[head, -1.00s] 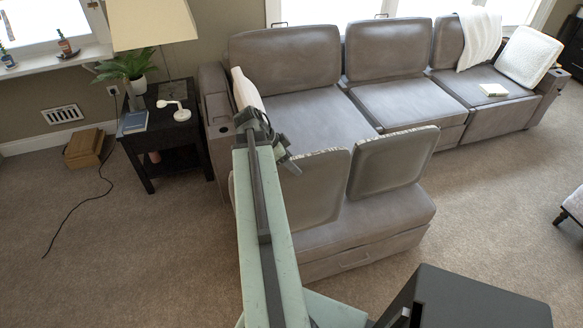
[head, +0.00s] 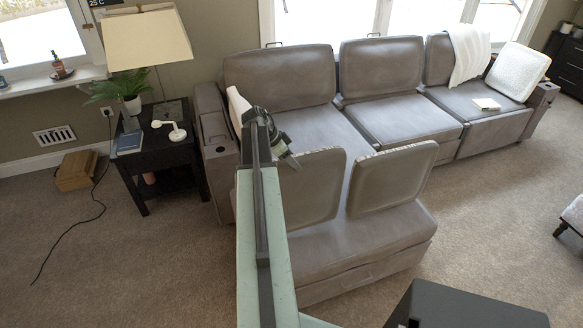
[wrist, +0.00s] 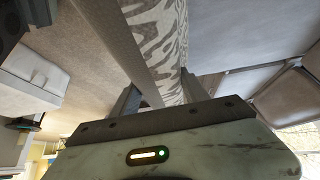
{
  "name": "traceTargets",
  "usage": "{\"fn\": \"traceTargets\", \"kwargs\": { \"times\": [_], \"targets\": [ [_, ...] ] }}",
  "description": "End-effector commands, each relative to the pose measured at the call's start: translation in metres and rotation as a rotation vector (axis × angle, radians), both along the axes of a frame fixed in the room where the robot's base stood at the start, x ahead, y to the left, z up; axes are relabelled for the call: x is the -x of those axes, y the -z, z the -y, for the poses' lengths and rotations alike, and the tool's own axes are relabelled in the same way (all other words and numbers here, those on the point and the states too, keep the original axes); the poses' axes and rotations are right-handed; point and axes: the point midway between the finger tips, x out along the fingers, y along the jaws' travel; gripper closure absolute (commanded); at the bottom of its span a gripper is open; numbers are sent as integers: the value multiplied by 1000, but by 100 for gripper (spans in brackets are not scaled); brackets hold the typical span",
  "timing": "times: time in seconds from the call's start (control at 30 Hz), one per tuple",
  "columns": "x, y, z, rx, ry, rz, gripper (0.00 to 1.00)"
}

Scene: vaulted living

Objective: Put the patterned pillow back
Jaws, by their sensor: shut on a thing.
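The patterned pillow (wrist: 155,30) shows in the wrist view as a band of grey and white wavy stripes with a plain grey side, between the two fingers of my gripper (wrist: 158,95). The gripper is shut on it; much of the pillow is out of frame. My arm hides part of the hold there. A pale pillow (head: 236,105) stands at the sofa's left arm, partly behind my arm.
A dark side table (head: 160,175) with a lamp (head: 145,45) and a plant is at left. A white pillow (head: 517,70) lies at the far right. Carpet (head: 120,270) is free at front left.

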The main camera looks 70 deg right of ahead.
Motion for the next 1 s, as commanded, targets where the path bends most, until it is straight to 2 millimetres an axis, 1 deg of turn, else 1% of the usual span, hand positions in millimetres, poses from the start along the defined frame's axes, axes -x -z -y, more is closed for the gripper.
{"fn": "traceTargets", "kwargs": {
  "times": [0.03,0.13,0.37,0.5,0.53,0.57,0.6,0.87,1.0],
  "targets": [
    [1,16,1,1,2,-1,100],
    [3,29,1,1,4,-1,100],
    [2,25,1,1,4,-1,100],
    [3,30,1,1,4,-1,100],
    [3,28,1,0,4,0,39],
    [3,28,1,0,4,0,31],
    [3,28,1,0,5,0,26],
    [4,28,2,0,6,0,26],
    [3,22,1,0,6,0,26]
  ]
}}
